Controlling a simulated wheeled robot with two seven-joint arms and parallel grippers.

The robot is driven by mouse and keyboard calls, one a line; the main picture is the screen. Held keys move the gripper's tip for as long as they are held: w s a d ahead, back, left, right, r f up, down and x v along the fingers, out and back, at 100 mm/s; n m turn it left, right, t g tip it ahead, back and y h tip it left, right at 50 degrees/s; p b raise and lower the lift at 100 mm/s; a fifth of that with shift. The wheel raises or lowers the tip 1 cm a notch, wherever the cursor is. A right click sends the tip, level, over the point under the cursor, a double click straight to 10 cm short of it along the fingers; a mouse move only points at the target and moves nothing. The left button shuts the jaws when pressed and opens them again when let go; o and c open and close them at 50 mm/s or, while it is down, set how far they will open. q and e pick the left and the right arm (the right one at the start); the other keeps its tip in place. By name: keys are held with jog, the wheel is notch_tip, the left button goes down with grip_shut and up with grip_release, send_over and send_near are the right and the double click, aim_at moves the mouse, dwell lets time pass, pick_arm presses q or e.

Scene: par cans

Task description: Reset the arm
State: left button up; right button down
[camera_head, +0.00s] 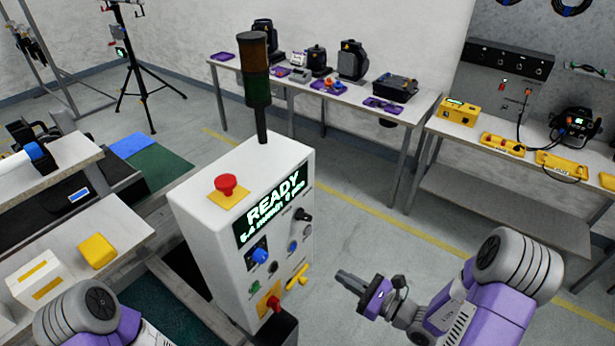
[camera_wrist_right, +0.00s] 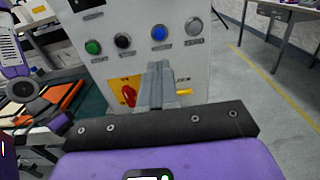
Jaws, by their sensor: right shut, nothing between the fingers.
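My right gripper (camera_head: 352,283) is in the head view to the right of the white control box, pointing left towards its panel. Its fingers are closed together and empty; they also show in the right wrist view (camera_wrist_right: 156,85), in front of the panel. A yellow handle (camera_head: 297,276) sits low on the panel.
A signal tower (camera_head: 256,85) stands on the box. A bench with stage lights (camera_head: 430,102) stands at the back, and another bench (camera_head: 480,132) at the right. A yellow block (camera_head: 97,251) lies on the left table. Open floor (camera_head: 390,240) lies right of the box.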

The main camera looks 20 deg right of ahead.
jog(key=shift+a, duration=0.1)
jog(key=s+a+f+n+g+y+b, duration=0.1)
jog(key=s+a+f+n+g+y, duration=0.1)
jog(key=s+a+f+n+g, duration=0.65)
jog(key=s+a+f+n+g+h+b, duration=0.1)
jog(key=s+a+f+n+g+h, duration=0.1)
jog(key=s+f+n+g+h, duration=0.6)
jog(key=w+f+n+t+h+b, duration=0.1)
jog(key=w+f+n+t, duration=0.2)
jog(key=f+n, duration=0.6)
notch_tip(320, 180, down, 2)
jog(key=shift+w+a+f, duration=0.25)
jog(key=shift+w+a, duration=0.1)
jog(key=shift+w, duration=0.2)
